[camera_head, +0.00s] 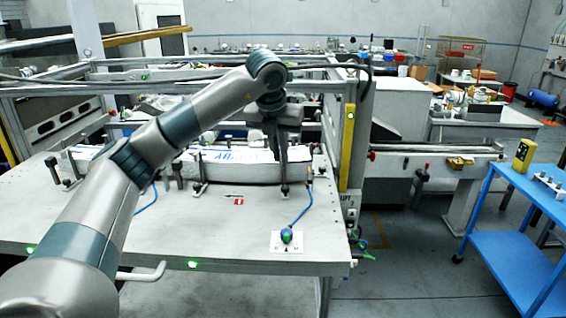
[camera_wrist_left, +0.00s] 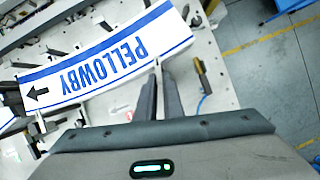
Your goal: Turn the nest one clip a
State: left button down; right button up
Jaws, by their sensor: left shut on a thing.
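In the left wrist view the stack (camera_wrist_left: 100,60) shows blue bands, the word PELLOWBY upside down and a black arrow. My left gripper (camera_head: 284,182) points down at the front right part of the stack. Its fingers (camera_wrist_left: 161,82) are close together, shut on a slim clip by the stack's edge; the fingers hide most of it. Another dark clip (camera_head: 199,172) stands further left. My right gripper is not in view.
A small white plate (camera_head: 287,242) with a green-blue knob and blue cable lies at the table's front right. A yellow post (camera_head: 347,147) stands right of the table; a blue cart (camera_head: 520,262) is further right.

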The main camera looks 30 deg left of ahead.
pick_arm(q)
jog(key=shift+w+a+r+m+g+h+p, duration=0.2)
jog(key=shift+a+m+h, duration=0.5)
jog(key=shift+m, duration=1.6)
jog(key=shift+w+a+f+m+g+h+p, duration=0.25)
jog(key=shift+m+h, duration=0.65)
jog(key=shift+m, duration=1.4)
jog(key=shift+w+a+r+m+g+h+p, duration=0.1)
jog(key=shift+a+r+m+g+h+p, duration=0.45)
jog(key=shift+m, duration=1.75)
jog(key=shift+a+f+t+h, duration=0.25)
jog(key=shift+a+f+t, duration=0.05)
jog(key=shift+f, duration=0.1)
jog(key=c, duration=1.9)
grip_release()
jog(key=shift+o, duration=0.2)
